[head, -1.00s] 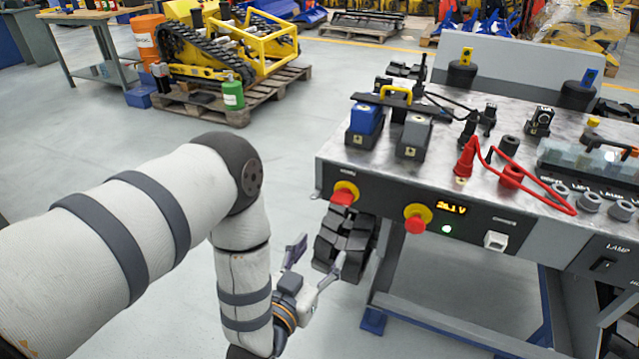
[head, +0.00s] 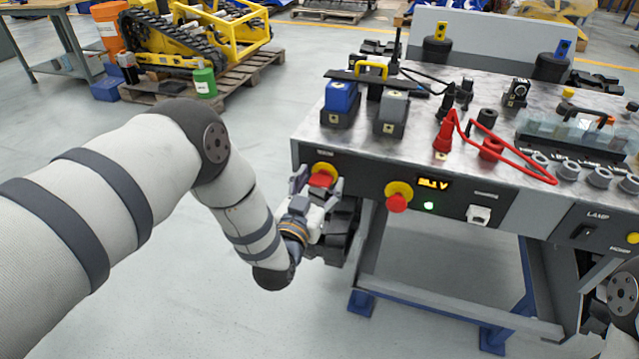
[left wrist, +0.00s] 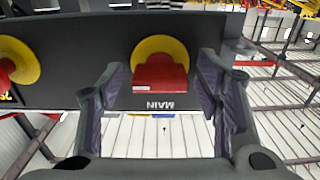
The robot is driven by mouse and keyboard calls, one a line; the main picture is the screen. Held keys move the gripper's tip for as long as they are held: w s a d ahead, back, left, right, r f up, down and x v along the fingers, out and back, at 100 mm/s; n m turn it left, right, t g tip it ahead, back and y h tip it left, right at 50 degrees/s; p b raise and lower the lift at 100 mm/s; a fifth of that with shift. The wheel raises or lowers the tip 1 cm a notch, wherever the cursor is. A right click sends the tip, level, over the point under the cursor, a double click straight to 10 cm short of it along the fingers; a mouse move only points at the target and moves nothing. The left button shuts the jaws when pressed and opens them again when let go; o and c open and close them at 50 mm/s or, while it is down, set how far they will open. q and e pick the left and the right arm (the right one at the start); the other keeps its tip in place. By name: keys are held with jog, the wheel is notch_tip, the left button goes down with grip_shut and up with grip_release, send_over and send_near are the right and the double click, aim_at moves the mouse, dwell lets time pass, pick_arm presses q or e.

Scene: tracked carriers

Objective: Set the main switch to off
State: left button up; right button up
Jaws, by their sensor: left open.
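The main switch (head: 323,172) is a red handle on a yellow round plate at the left end of the bench's dark front panel. In the left wrist view the red handle (left wrist: 160,73) is close, with the label MAIN (left wrist: 160,105) upside down beside it. My left gripper (head: 318,188) is in front of the switch, its fingers apart. In the left wrist view its fingers (left wrist: 163,84) stand on either side of the handle, with gaps showing; I see no grip on it. I cannot read the switch's setting. My right gripper is out of view.
A red knob on a yellow plate (head: 398,195) sits right of the switch, near a lit display (head: 434,183) and a green lamp (head: 429,205). A blue block (head: 341,97) and red cables (head: 500,160) are on the bench top. Open floor lies left of the bench.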

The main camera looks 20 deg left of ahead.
pick_arm(q)
jog(key=shift+c, duration=0.5)
jog(key=c, duration=1.1)
jog(key=shift+o, duration=0.2)
jog(key=shift+n, duration=0.3)
jog(key=n, duration=0.8)
jog(key=shift+a+f, duration=0.1)
jog(key=n, duration=0.4)
jog(key=shift+n, duration=0.4)
jog(key=n+b, duration=0.1)
jog(key=n, duration=0.3)
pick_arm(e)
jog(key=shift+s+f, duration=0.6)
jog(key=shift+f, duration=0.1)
pick_arm(q)
jog(key=shift+n, duration=0.3)
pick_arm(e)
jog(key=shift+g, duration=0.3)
